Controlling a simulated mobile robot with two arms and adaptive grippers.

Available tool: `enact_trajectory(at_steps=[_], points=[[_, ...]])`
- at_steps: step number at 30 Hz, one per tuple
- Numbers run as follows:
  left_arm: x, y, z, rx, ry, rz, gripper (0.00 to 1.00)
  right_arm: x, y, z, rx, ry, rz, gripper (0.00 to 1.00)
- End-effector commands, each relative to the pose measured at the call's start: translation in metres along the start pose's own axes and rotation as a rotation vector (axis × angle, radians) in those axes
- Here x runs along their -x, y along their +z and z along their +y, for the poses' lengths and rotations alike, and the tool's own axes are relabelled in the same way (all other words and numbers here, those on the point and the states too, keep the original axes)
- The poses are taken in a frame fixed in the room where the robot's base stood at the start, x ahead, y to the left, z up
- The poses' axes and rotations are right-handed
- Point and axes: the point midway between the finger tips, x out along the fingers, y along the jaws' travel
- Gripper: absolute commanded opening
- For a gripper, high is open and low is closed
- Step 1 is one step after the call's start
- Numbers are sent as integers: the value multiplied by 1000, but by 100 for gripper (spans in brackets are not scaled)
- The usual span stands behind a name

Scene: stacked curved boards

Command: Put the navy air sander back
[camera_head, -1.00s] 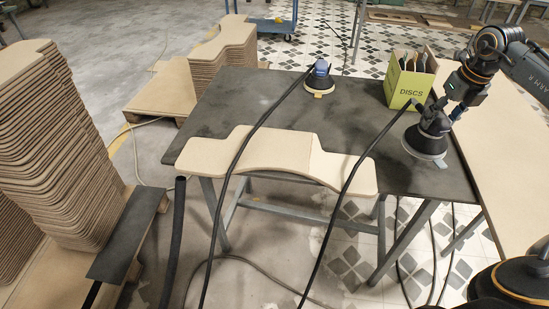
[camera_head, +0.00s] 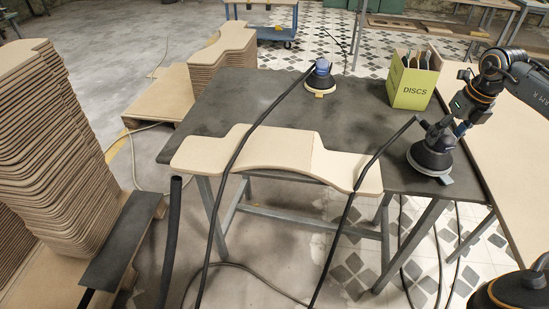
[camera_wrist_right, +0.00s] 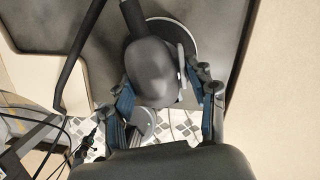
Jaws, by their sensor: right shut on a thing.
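A dark air sander (camera_head: 432,157), blackish with a round pad and a hose, is in my right gripper (camera_head: 446,132) over the right front part of the dark worktable (camera_head: 350,115). In the right wrist view, the fingers are on both sides of its dark grey body (camera_wrist_right: 153,72). I cannot tell whether its pad touches the table. A second sander (camera_head: 321,82) with a blue top stands upright at the table's back, with a yellowish piece at its base. The held body looks dark grey rather than clearly navy. My left gripper is not in view.
A curved board (camera_head: 275,152) lies along the table's front edge, with both hoses crossing it. A green DISCS box (camera_head: 411,88) stands at the back right. A pale board surface (camera_head: 505,160) lies right of the table. Stacked boards (camera_head: 45,150) stand left. The table's middle is clear.

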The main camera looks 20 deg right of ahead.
Motion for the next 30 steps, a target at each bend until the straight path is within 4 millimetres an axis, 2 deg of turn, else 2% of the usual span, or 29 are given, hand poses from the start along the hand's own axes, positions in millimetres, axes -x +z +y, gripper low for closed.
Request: enact_trajectory(at_steps=[30], points=[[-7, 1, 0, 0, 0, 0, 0, -9, -1, 0, -1, -1, -4, 43]])
